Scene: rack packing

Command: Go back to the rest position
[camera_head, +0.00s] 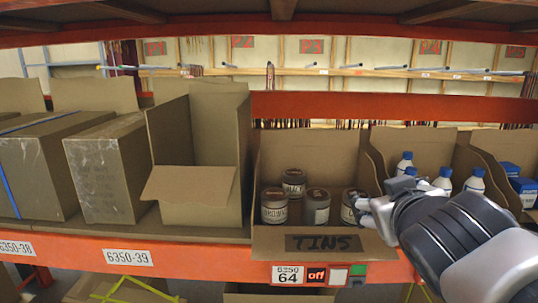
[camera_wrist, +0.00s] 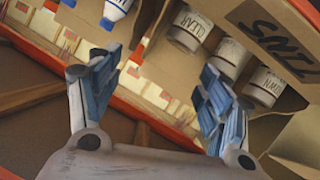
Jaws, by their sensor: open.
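My gripper (camera_head: 368,210) is at the front right of the tins box in the head view, with my arm coming in from the lower right. In the wrist view my gripper (camera_wrist: 160,85) is open, its blue-padded fingers spread with nothing between them. The open cardboard tins box (camera_head: 322,243) has "TINS" on its front flap. Several labelled tins stand in it, including a left tin (camera_head: 274,206), a back tin (camera_head: 293,183) and a middle tin (camera_head: 316,208). The right tin (camera_head: 349,206) is close to my fingers and partly hidden. A tin marked CLEAR (camera_wrist: 188,30) shows in the wrist view.
A box of white bottles with blue caps (camera_head: 404,163) stands right of the tins, partly behind my arm. Blue items (camera_head: 523,188) are farther right. An open empty-looking carton (camera_head: 195,200) and a closed box (camera_head: 105,172) stand left. An orange shelf beam (camera_head: 215,262) runs below, another shelf above.

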